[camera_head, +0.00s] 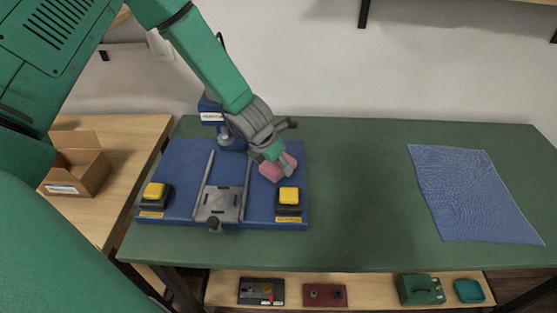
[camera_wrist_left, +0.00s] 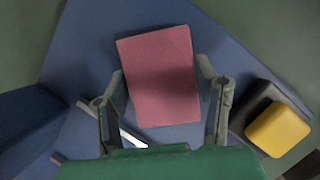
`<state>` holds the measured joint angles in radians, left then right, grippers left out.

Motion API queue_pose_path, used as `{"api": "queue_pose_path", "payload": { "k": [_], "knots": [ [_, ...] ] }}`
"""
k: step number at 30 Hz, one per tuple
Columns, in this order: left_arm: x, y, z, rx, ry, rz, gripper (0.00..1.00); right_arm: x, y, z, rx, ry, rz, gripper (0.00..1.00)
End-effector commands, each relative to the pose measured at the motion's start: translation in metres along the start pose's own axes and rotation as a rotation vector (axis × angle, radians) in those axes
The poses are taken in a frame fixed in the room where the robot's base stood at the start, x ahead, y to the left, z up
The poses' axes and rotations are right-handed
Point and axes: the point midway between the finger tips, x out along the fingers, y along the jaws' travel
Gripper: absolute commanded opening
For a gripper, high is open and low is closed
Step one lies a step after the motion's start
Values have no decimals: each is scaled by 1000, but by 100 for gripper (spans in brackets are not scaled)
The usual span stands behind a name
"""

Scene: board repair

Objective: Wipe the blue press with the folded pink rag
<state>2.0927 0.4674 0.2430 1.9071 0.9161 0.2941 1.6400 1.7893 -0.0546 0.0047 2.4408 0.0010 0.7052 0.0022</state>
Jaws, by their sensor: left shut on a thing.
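The blue press (camera_head: 175,190) stands at the left of the green table, with a flat blue base, a blue upright column (camera_head: 209,108) at the back and a metal slide (camera_head: 220,204) in the middle. My left gripper (camera_head: 277,165) is over the right part of the base, behind the right yellow button (camera_head: 289,196). It is shut on the folded pink rag (camera_head: 271,171). In the left wrist view the pink rag (camera_wrist_left: 158,75) is between the two fingers, above the blue base (camera_wrist_left: 90,55). I cannot tell whether the rag touches the base. My right gripper is not in view.
Another yellow button (camera_head: 154,191) is at the base's left front. A blue cloth (camera_head: 470,192) lies flat at the table's right. The middle of the green table (camera_head: 360,190) is clear. An open cardboard box (camera_head: 80,172) stands on the wooden table at left. Several items lie on the shelf below.

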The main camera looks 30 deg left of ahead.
Motion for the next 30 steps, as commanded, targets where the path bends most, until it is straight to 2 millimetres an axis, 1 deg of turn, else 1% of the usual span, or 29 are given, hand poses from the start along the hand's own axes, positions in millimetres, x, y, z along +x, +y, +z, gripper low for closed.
{"api": "queue_pose_path", "payload": {
  "k": [1,4,17,20,30],
  "knots": [
    [1,-4,-6,-2,4,-4,31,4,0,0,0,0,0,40],
    [-2,-8,-9,-1,3,-2,31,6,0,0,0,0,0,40],
    [-7,-10,-8,-1,-1,0,31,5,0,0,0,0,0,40],
    [-12,-10,-6,-1,-2,0,31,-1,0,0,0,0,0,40],
    [-45,-10,8,-2,-2,0,31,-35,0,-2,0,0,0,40]
  ]
}}
